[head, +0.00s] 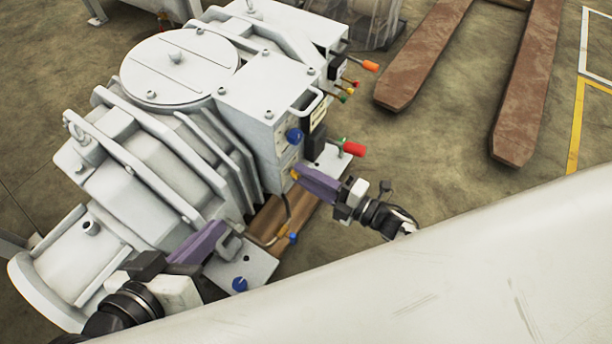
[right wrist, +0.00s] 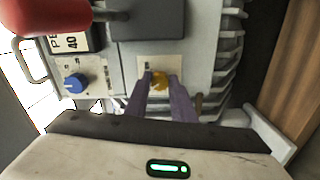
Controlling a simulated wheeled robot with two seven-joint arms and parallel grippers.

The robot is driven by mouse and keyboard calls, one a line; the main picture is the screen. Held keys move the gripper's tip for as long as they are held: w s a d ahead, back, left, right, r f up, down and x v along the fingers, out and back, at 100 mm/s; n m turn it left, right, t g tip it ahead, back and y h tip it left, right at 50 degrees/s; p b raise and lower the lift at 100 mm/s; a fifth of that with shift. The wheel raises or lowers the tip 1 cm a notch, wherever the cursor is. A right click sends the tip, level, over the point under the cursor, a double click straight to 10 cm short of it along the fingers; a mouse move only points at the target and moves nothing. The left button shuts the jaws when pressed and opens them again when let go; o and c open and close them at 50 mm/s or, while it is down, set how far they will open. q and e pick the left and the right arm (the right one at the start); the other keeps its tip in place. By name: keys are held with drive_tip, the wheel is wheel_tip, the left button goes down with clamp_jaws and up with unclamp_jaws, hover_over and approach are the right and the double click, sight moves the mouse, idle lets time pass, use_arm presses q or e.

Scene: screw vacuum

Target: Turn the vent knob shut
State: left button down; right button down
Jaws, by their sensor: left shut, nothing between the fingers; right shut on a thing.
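The small yellow knob (head: 294,174) sits on the front face of the grey vacuum machine (head: 283,158). It also shows in the right wrist view (right wrist: 160,83) on a pale label plate. My right gripper (head: 300,174) has its purple fingers shut on this knob, one on each side, partly hiding it; its fingers also show in the right wrist view (right wrist: 161,82). Whether the knob is turned cannot be told. My left gripper (head: 221,230) is shut and empty, low at the left, near the machine's lower front plate.
A blue knob (head: 294,135) sits above the yellow one; it also shows in the right wrist view (right wrist: 75,83). A red-handled lever (head: 352,148) juts out close to my right gripper. Another blue knob (head: 239,284) is on the lower plate. Rusty forks (head: 525,90) lie at the back right.

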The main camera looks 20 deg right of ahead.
drive_tip(key=shift+n, duration=0.9)
drive_tip(key=shift+d, duration=0.1)
drive_tip(key=c, duration=1.5)
unclamp_jaws()
use_arm(q)
drive_tip(key=shift+a+f+g+y+p, duration=0.2)
drive_tip(key=shift+a+f+y+p, duration=0.1)
drive_tip(key=shift+f+p, duration=0.25)
drive_tip(key=shift+a+f+g+y+p, duration=0.25)
drive_tip(key=shift+f+p, duration=0.15)
drive_tip(key=shift+p, duration=0.1)
use_arm(e)
drive_tip(key=v, duration=1)
drive_tip(key=shift+s+d, duration=0.1)
drive_tip(key=shift+s, duration=0.05)
